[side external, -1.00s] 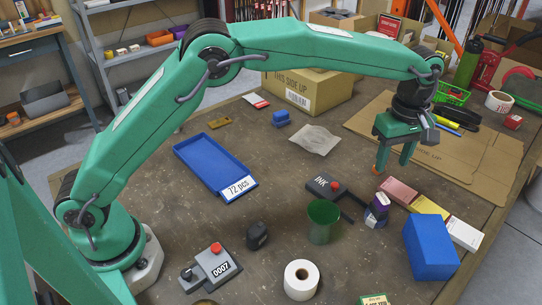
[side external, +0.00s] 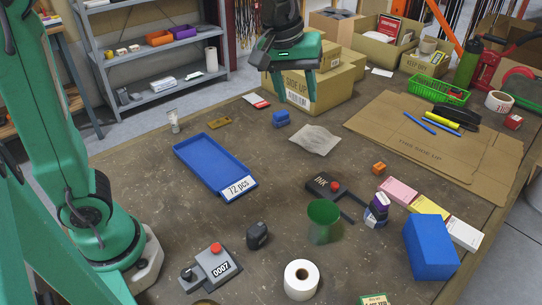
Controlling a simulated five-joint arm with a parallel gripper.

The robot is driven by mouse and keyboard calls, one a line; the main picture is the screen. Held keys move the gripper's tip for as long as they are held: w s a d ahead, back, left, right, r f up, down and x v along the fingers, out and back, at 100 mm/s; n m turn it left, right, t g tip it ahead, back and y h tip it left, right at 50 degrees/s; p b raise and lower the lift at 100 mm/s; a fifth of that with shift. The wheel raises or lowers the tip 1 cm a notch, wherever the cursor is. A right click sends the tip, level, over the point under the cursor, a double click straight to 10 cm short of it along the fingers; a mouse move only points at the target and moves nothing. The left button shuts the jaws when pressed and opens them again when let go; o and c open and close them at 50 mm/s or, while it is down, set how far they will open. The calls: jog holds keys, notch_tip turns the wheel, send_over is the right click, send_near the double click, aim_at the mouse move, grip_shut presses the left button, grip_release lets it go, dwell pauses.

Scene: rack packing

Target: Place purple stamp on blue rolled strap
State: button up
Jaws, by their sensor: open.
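A small blue piece that looks like the rolled strap (side external: 281,118) lies on the table toward the back, left of the crumpled paper. My gripper (side external: 293,91) is open and empty, fingers pointing down, raised in front of the cardboard boxes and above the blue piece in the picture. Nothing is between its fingers.
An ink pad (side external: 326,186), green cup (side external: 323,214) and large blue block (side external: 430,248) crowd around the stamp. An orange cube (side external: 379,168) lies behind it. A blue tray (side external: 207,163) is left of centre. The table between tray and ink pad is clear.

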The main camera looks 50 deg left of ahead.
jog(key=s+a+f+m+t, duration=0.1)
jog(key=s+a+m, duration=0.1)
jog(key=s, duration=0.4)
jog(key=s+a+f+m+t, duration=0.1)
jog(key=s+a+f+m, duration=0.1)
jog(key=s+a, duration=0.2)
jog(key=s+a+f+m, duration=0.1)
jog(key=s+a, duration=0.3)
jog(key=s, duration=0.4)
jog(key=shift+f+m+t+y, duration=0.3)
jog(key=shift+f+m+t, duration=0.1)
jog(key=shift+m, duration=0.4)
